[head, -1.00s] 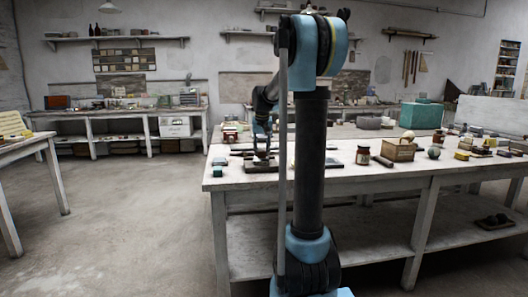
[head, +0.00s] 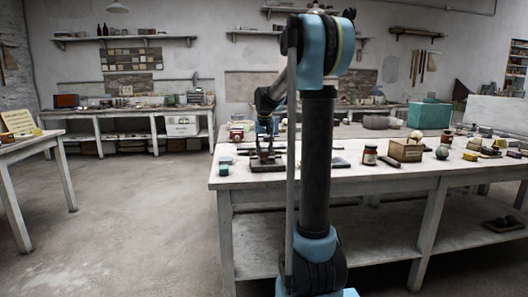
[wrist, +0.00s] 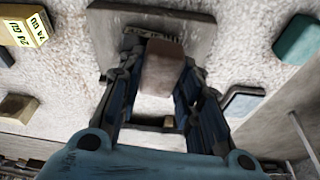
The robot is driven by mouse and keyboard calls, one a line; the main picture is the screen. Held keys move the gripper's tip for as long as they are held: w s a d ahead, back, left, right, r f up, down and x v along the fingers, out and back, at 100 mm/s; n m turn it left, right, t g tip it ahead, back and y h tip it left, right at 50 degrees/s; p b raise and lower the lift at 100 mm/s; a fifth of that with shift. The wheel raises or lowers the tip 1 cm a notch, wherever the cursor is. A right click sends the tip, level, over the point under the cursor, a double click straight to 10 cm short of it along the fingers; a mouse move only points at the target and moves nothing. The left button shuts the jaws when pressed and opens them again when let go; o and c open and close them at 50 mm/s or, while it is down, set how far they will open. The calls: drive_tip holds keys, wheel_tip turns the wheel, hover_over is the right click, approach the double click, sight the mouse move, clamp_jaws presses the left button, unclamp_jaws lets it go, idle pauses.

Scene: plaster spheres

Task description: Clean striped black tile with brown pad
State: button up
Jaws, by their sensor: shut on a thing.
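My gripper (wrist: 158,95) is shut on a brown pad (wrist: 163,68), a small block between its two fingers. A flat grey-brown plate (wrist: 190,28) lies just beyond and under the pad in the wrist view, with dark markings partly hidden by the pad. It looks like the tile, but I cannot make out its stripes clearly. In the head view my gripper (head: 266,155) points down over the dark plate (head: 268,166) near the table's left end. I cannot tell whether the pad touches the plate.
A yellow box (wrist: 22,27) and a teal block (wrist: 298,40) flank the plate in the wrist view. A dark blue-edged thing (wrist: 242,100) lies beside the right finger. On the table, a jar (head: 369,155) and a wooden box (head: 406,150) stand to the right.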

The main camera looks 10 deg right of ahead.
drive_tip(key=shift+f, duration=0.4)
drive_tip(key=shift+s+a, duration=0.1)
drive_tip(key=shift+s, duration=0.85)
drive_tip(key=shift+w+d, duration=0.2)
drive_tip(key=shift+w, duration=1.65)
drive_tip(key=shift+s, duration=0.15)
drive_tip(key=shift+s+a+f, duration=0.1)
drive_tip(key=shift+s+a, duration=0.1)
drive_tip(key=shift+s, duration=1.5)
drive_tip(key=shift+w+d, duration=0.2)
drive_tip(key=shift+w, duration=1.65)
